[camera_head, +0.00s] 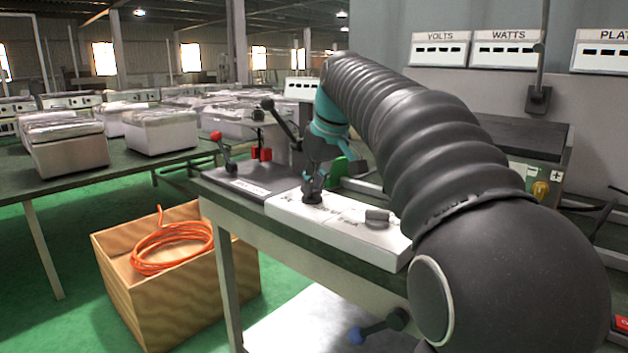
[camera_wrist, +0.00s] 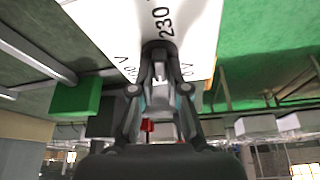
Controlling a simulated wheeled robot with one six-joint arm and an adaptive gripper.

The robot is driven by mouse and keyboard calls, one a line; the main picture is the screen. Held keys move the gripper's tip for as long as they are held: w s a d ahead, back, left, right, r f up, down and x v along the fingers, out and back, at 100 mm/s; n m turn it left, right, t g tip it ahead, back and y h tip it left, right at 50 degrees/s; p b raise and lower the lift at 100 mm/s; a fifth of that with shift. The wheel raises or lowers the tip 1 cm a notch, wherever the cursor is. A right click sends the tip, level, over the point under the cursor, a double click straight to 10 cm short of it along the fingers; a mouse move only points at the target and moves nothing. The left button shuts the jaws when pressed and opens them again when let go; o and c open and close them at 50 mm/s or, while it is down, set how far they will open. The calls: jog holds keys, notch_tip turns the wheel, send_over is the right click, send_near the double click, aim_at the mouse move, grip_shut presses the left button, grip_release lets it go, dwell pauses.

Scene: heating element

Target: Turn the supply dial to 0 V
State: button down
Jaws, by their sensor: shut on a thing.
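The white supply panel (camera_head: 345,222) lies on the workbench, with black markings on its top. My gripper (camera_head: 313,193) reaches down to the panel's left part and is shut on the dark supply dial (camera_head: 312,198). In the wrist view, my gripper (camera_wrist: 160,62) has its fingers at the dial (camera_wrist: 158,46), next to the marking "230" and smaller "V" labels on the panel (camera_wrist: 115,22). The fingers hide most of the dial, so its pointer cannot be read. A second, grey knob (camera_head: 377,216) stands on the panel's right part, apart from my gripper.
A red-knobbed lever (camera_head: 217,137) and a black-knobbed lever (camera_head: 268,104) stand left of the panel. Display boxes marked VOLTS (camera_head: 440,50) and WATTS (camera_head: 507,50) hang behind. A wooden crate (camera_head: 130,285) with an orange cable (camera_head: 165,247) stands on the floor.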

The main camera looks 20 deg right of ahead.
jog(key=n+y+p, duration=0.1)
jog(key=n+p, duration=0.1)
jog(key=n, duration=0.2)
jog(key=shift+w+d+r+g, duration=0.1)
jog(key=shift+w+g, duration=0.05)
jog(key=shift+g, duration=0.25)
jog(key=shift+n+g+y+p, duration=0.15)
jog(key=shift+n+g+y, duration=0.25)
jog(key=shift+n, duration=0.95)
jog(key=shift+n+g+y+p, duration=0.15)
jog(key=shift+n+g+y, duration=0.2)
jog(key=shift+n, duration=1)
jog(key=c, duration=1.2)
grip_release()
jog(key=shift+o, duration=0.2)
jog(key=shift+d, duration=0.1)
jog(key=v, duration=1.1)
jog(key=shift+r, duration=0.35)
jog(key=shift+w+d, duration=0.1)
jog(key=shift+w, duration=0.05)
